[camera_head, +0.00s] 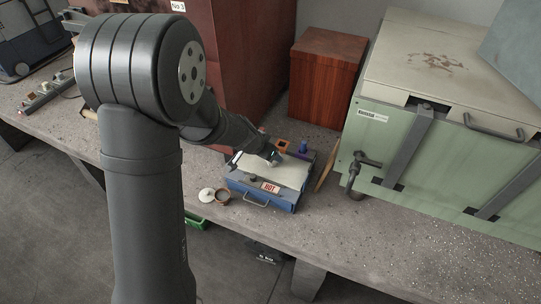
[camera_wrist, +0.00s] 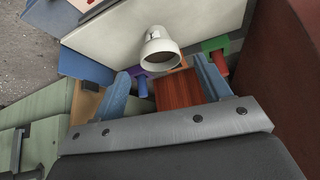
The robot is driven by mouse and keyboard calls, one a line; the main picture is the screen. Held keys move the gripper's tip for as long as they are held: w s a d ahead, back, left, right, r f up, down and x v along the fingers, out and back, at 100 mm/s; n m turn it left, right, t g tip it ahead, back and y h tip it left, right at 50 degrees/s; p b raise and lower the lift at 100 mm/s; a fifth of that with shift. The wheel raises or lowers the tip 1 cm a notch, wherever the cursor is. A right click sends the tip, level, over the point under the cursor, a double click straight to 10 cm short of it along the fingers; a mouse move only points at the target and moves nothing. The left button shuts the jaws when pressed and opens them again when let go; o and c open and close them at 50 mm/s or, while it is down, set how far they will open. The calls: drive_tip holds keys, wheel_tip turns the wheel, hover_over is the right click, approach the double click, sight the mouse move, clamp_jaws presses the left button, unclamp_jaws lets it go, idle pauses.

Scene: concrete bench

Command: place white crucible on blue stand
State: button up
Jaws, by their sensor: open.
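The white crucible (camera_wrist: 160,52) is in the wrist view, on the pale top of the hotplate, its round opening turned toward my camera. My gripper (camera_wrist: 164,68) is open, its two blue fingers spread with the crucible just beyond and between their tips; contact is not clear. In the head view my gripper (camera_head: 270,157) is low over the plate's back and hides most of the crucible there. The blue stand (camera_head: 303,148) is at the plate's back right; it also shows in the wrist view (camera_wrist: 142,86), beside my left-hand finger, with nothing seen on it.
The blue hotplate (camera_head: 268,198) carries a HOT label. An orange stand (camera_head: 283,144) is left of the blue one; a green-and-red stand (camera_wrist: 217,50) shows in the wrist view. A brown cup (camera_head: 222,197) and white round piece (camera_head: 206,195) are left. A green furnace (camera_head: 440,165) blocks the right.

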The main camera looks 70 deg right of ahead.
drive_tip(key=shift+v, duration=2.9)
drive_tip(key=x, duration=1.2)
drive_tip(key=shift+f, duration=0.2)
drive_tip(key=shift+r, duration=0.6)
